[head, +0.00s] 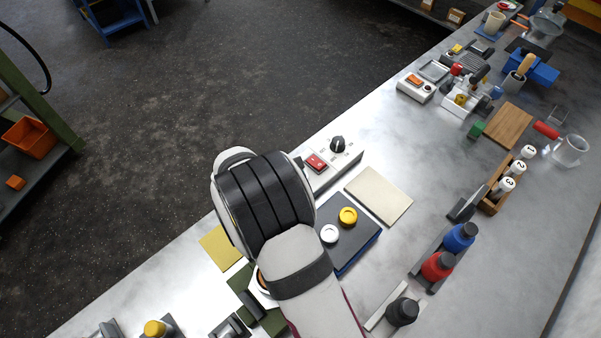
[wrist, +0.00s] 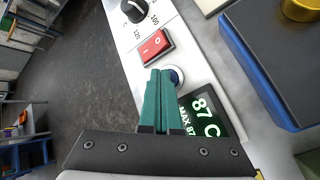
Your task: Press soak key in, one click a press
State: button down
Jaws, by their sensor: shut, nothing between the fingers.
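A white control panel (wrist: 196,50) shows in the wrist view with a round dark-blue button (wrist: 177,75) in a pale ring, the likely soak key; I read no label on it. My gripper (wrist: 160,72) has its two teal fingers shut together, empty. The fingertips overlap the button's left side in this view; whether they touch it I cannot tell. A display (wrist: 204,117) beside the fingers reads "87 C" and part of "MAX 87". In the head view my arm hides the button and most of the gripper; the panel's far end (head: 350,152) shows.
A red rocker switch (wrist: 155,46) sits just beyond the fingertips, then a black dial (wrist: 135,10). A blue box (head: 352,240) with a yellow and a silver knob stands right of the panel. A beige plate (head: 380,195) lies nearby. The bench edge drops to dark floor at left.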

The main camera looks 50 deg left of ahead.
jog(key=shift+r, duration=3.45)
